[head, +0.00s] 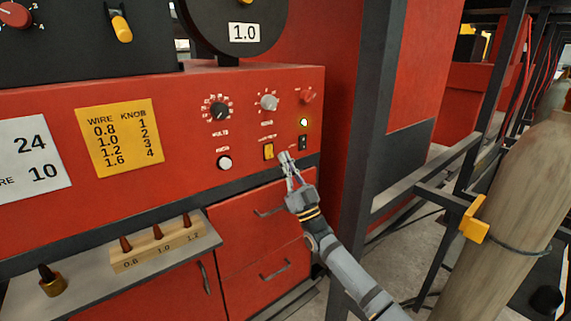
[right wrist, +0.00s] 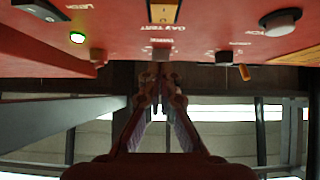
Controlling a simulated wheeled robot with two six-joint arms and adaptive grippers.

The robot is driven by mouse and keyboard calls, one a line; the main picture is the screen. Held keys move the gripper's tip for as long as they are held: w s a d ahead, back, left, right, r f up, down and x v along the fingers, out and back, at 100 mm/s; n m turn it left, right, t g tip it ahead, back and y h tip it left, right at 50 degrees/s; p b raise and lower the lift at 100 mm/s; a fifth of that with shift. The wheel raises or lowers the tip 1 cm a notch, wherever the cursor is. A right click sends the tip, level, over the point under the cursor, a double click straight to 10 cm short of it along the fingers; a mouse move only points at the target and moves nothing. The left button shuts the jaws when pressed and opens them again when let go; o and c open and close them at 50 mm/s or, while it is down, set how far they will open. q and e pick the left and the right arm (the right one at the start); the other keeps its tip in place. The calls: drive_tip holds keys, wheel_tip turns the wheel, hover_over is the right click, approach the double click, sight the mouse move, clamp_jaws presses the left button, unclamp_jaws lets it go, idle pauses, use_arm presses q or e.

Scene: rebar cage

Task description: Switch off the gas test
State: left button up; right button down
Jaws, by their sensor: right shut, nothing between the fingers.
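The gas test switch (head: 268,151) is a yellow rocker low on the red front panel (head: 190,130). It also shows at the top edge of the right wrist view (right wrist: 163,12), with its lettering upside down. I cannot tell which way the rocker is tipped. My right gripper (head: 286,157) is shut and empty, with its tips just right of the yellow rocker in the head view. In the right wrist view the fingertips (right wrist: 160,74) are together below the rocker, close to the panel. I cannot tell whether they touch it. My left gripper is not in view.
A black switch (head: 303,143) sits right of the rocker under a lit lamp (head: 303,122). Knobs (head: 219,111) and a white button (head: 224,163) are nearby. A dark post (head: 372,120) stands right of the panel. A shelf with a wooden tip holder (head: 155,248) is lower left.

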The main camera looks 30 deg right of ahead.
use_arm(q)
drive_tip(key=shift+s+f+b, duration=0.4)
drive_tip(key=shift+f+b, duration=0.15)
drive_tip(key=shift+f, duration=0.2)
use_arm(e)
drive_tip(key=s+r+v, duration=0.1)
drive_tip(key=v, duration=0.8)
drive_tip(key=shift+s, duration=0.2)
drive_tip(key=shift+d, duration=0.1)
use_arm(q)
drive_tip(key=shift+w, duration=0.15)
use_arm(e)
drive_tip(key=shift+f, duration=0.15)
